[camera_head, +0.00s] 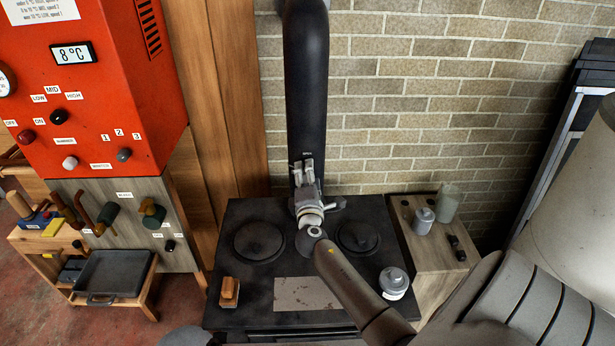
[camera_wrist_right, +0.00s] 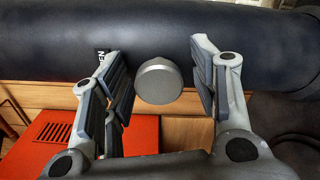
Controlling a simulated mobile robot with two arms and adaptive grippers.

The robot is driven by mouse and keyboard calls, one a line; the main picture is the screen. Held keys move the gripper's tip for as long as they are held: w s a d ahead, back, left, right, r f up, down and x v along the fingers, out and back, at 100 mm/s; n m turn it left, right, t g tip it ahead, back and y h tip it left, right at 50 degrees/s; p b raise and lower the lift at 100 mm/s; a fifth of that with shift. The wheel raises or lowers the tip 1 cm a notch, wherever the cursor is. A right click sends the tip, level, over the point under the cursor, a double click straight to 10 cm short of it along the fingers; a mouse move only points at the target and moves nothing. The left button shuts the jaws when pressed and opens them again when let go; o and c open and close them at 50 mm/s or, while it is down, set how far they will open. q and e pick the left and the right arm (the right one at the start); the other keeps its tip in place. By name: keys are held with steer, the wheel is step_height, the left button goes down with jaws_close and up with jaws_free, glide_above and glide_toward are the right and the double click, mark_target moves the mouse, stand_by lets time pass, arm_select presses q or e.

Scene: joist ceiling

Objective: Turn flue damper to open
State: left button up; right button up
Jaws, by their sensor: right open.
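The black flue pipe (camera_head: 306,75) rises from the stove against the brick wall. My right gripper (camera_head: 303,172) is up against the lower part of the pipe in the head view. In the right wrist view, the round grey damper knob (camera_wrist_right: 159,81) stands out in front of the dark pipe (camera_wrist_right: 150,38). My right gripper (camera_wrist_right: 153,70) is open, with one finger on each side of the knob and a gap on both sides. In the head view the gripper hides the knob.
A wooden side stand (camera_head: 436,290) with canisters is at right. A red control cabinet (camera_head: 95,95) stands left, above a low bench with a tray (camera_head: 113,274).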

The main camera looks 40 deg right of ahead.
steer(key=c, duration=1)
arm_select(q)
steer(key=shift+s+a+f, duration=0.1)
steer(key=shift+s+a, duration=0.3)
steer(key=shift+s, duration=0.3)
steer(key=shift+f, duration=0.1)
